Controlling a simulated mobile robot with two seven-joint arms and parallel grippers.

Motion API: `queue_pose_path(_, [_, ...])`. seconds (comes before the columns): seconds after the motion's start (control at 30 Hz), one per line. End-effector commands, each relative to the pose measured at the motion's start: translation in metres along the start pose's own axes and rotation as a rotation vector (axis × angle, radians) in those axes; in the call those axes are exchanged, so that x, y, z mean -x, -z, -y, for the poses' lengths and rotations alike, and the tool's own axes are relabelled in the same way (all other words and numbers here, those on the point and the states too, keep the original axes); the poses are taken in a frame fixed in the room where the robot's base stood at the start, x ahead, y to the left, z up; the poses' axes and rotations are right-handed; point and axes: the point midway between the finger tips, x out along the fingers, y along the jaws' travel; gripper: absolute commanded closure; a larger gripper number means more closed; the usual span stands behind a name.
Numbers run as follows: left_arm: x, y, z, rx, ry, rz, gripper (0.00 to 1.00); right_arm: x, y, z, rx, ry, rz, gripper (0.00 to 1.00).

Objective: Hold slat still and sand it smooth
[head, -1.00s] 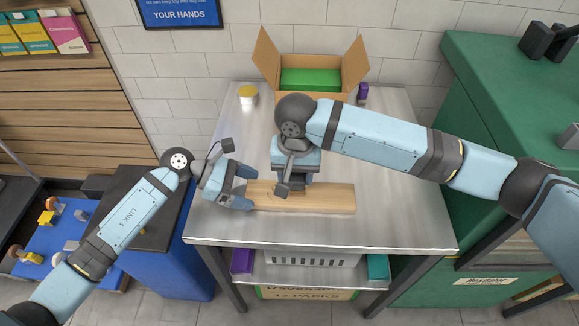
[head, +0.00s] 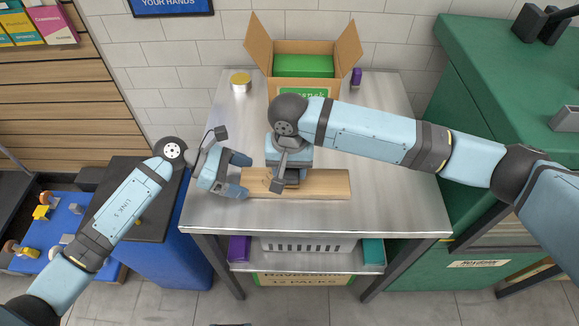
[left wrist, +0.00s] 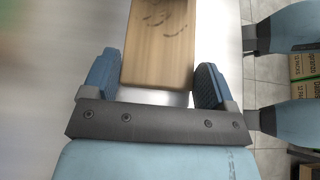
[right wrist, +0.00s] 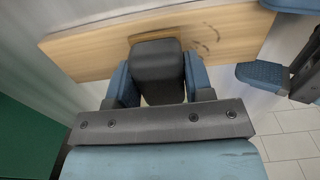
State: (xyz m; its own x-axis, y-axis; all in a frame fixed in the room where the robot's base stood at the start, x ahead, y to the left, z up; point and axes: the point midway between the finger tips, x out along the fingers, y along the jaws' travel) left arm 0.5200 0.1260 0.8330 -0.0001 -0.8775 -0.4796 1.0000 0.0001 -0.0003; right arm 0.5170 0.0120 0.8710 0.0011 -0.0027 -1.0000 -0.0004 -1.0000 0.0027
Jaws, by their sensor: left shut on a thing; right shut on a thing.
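The slat (head: 325,184) is a pale wooden board lying flat near the front edge of the metal table. Dark curved marks show on it in both wrist views, near its left end. My left gripper (head: 241,175) is shut on the slat's left end, with a blue finger on either side of it in the left wrist view (left wrist: 157,62). My right gripper (head: 290,174) points down over the slat's left half. It is shut on a dark sanding block (right wrist: 157,68) with a tan base, which sits on the slat's face. The block's underside is hidden.
An open cardboard box (head: 305,88) with green contents stands at the back of the metal table (head: 400,200). A yellow-topped tub (head: 240,82) and a small purple item (head: 356,77) flank it. A green cabinet (head: 500,90) stands at the right.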

Motion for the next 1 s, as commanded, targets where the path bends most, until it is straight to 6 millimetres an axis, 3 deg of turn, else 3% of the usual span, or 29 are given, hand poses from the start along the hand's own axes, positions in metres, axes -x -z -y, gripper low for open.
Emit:
queue_pose_path(0.37, [0.000,0.000,0.000,0.000,0.000,0.001,0.35,-0.013,0.000,0.000,0.000,0.001,0.001,0.72])
queue_pose_path(1.0, [0.000,0.000,0.000,0.000,0.000,0.001,0.35,-0.016,0.000,0.000,0.000,0.000,0.000,0.72])
